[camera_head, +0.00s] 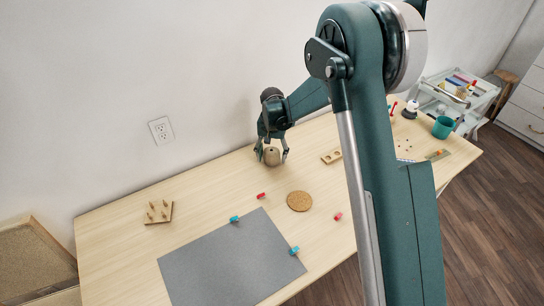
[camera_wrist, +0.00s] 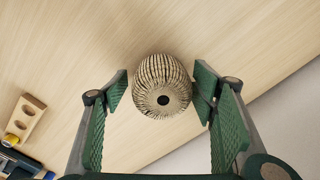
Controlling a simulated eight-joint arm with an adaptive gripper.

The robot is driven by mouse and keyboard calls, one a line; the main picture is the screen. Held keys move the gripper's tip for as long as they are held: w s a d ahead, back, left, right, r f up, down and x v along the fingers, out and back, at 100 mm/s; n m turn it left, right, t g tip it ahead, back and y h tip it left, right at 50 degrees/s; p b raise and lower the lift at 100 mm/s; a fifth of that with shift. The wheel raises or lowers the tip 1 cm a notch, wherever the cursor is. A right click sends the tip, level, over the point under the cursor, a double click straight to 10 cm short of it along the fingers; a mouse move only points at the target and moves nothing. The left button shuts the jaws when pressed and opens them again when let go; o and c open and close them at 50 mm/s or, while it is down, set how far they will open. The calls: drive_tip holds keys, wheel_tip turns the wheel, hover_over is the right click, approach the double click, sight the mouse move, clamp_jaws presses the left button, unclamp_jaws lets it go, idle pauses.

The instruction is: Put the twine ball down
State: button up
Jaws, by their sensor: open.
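The twine ball (camera_head: 272,156) rests on the light wooden table near its back edge. In the wrist view the twine ball (camera_wrist: 162,86) is beige with dark winding lines and a dark round hole facing the camera. My gripper (camera_head: 271,156) is open around it, pointing down. In the wrist view my gripper (camera_wrist: 163,88) has one green pad on each side of the ball. A gap shows at the left pad; the right pad is very close to the ball, and I cannot tell if it touches.
A holed wooden block (camera_head: 331,156) lies to the right. A cork disc (camera_head: 299,201), a grey mat (camera_head: 230,262) with clips and a peg board (camera_head: 158,212) lie in front and left. A teal cup (camera_head: 443,127) stands far right. Bare table surrounds the ball.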

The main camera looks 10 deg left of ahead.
sight(273, 151)
wheel_tip(273, 151, up, 12)
drive_tip(key=shift+r+p, duration=0.15)
drive_tip(key=shift+p, duration=0.75)
idle(0.6)
drive_tip(key=shift+d, duration=0.1)
drive_tip(key=shift+d+r, duration=0.15)
drive_tip(key=shift+r, duration=0.1)
drive_tip(key=s+d+r+t, duration=0.2)
drive_tip(key=s+d+r, duration=0.5)
drive_tip(key=d+r, duration=0.4)
drive_tip(key=s+d+r+t, duration=0.1)
drive_tip(key=s+d+r, duration=0.6)
drive_tip(key=d+r, duration=0.45)
drive_tip(key=s+d+f+t, duration=0.1)
drive_tip(key=s+d+t, duration=0.1)
drive_tip(key=s+d, duration=0.7)
drive_tip(key=s+d+f+t, duration=0.1)
drive_tip(key=s+d+t, duration=0.1)
drive_tip(key=s+d, duration=0.8)
drive_tip(key=s, duration=0.6)
drive_tip(key=shift+s+f, duration=0.15)
drive_tip(key=shift+f, duration=0.1)
